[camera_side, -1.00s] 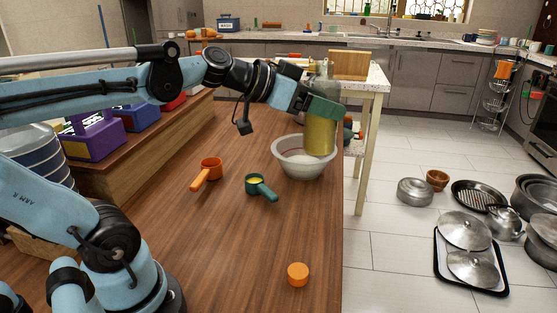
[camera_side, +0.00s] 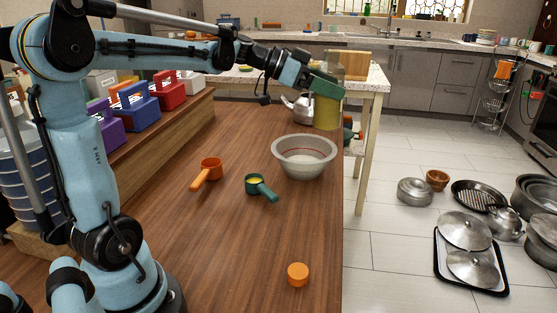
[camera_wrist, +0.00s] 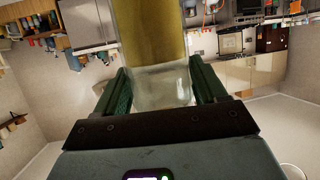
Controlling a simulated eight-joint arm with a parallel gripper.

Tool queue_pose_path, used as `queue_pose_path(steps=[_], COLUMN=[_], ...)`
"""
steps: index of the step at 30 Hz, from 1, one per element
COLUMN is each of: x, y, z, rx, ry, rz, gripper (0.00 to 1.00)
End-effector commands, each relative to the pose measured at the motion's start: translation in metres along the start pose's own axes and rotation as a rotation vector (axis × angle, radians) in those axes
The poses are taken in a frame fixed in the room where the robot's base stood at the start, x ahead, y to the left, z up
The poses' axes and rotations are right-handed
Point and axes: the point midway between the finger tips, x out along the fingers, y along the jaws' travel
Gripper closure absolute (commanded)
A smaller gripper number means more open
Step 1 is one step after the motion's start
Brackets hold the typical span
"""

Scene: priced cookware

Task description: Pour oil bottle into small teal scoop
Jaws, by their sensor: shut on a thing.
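My gripper (camera_side: 322,84) is shut on the oil bottle (camera_side: 327,112), a clear bottle with yellow oil in its lower part. It holds the bottle upright in the air, beyond and above the grey bowl near the table's right edge. In the wrist view the bottle (camera_wrist: 158,60) sits between the two green fingers (camera_wrist: 160,88). The small teal scoop (camera_side: 256,187) lies on the wooden table, left of and nearer than the bowl. Yellow shows inside its cup, and its handle points to the lower right.
A grey bowl (camera_side: 304,170) with a red line inside stands by the table's right edge. An orange scoop (camera_side: 208,173) lies left of the teal one. An orange cap (camera_side: 298,273) lies at the front. A metal kettle (camera_side: 298,106) stands behind the bowl. The front table is mostly clear.

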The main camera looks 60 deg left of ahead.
Motion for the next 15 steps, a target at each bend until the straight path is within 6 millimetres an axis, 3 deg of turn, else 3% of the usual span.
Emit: queue_pose_path(steps=[15], x=[-0.003], y=[-0.072], z=[0.035], rx=[0.069], ry=[0.002], rz=[0.171], gripper=[0.77])
